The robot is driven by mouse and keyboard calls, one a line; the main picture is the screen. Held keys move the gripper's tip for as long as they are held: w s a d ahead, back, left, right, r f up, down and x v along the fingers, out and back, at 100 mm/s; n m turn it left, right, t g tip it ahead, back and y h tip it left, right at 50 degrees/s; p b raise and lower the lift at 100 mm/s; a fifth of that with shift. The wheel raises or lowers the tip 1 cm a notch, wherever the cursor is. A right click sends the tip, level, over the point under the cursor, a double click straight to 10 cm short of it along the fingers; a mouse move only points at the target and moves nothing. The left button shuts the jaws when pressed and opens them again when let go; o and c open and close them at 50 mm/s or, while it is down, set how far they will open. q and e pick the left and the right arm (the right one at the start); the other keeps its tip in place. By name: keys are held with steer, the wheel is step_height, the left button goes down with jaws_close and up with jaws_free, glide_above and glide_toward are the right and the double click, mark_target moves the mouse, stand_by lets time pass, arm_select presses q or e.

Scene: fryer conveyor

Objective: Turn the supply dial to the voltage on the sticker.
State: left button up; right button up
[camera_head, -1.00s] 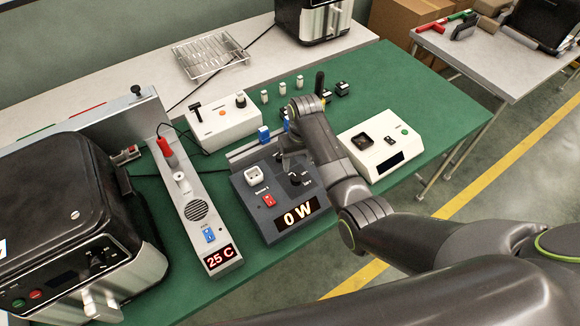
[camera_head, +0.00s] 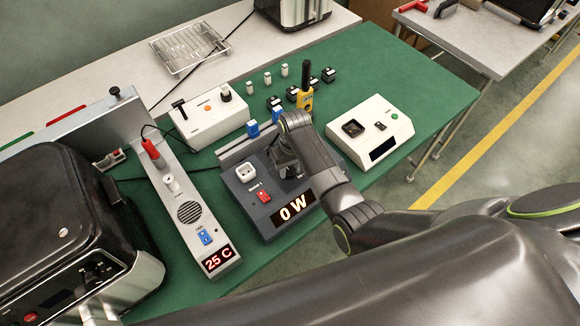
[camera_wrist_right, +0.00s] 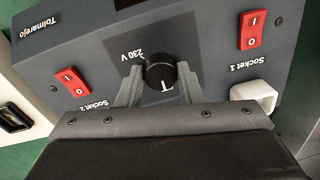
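The dark grey supply unit (camera_head: 258,222) stands on the green table, with a lit "0 W" display (camera_head: 292,207). The round black supply dial (camera_wrist_right: 160,71) shows in the right wrist view, with the marking "230 V" (camera_wrist_right: 132,55) beside it. My right gripper (camera_wrist_right: 161,70) has one fingertip on each side of the dial, very close to it. Whether both fingers press on it is unclear. In the head view my right gripper (camera_head: 284,163) hides most of the dial. My left gripper is out of view. I cannot make out a voltage sticker.
Red switches for Socket 1 (camera_wrist_right: 252,29) and Socket 2 (camera_wrist_right: 72,82) flank the dial. A black fryer (camera_head: 70,225) and a grey unit reading "25 C" (camera_head: 217,257) stand left. A white box (camera_head: 352,158) and yellow tool (camera_head: 305,98) stand right and behind.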

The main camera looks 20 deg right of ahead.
steer(key=shift+c, duration=1.4)
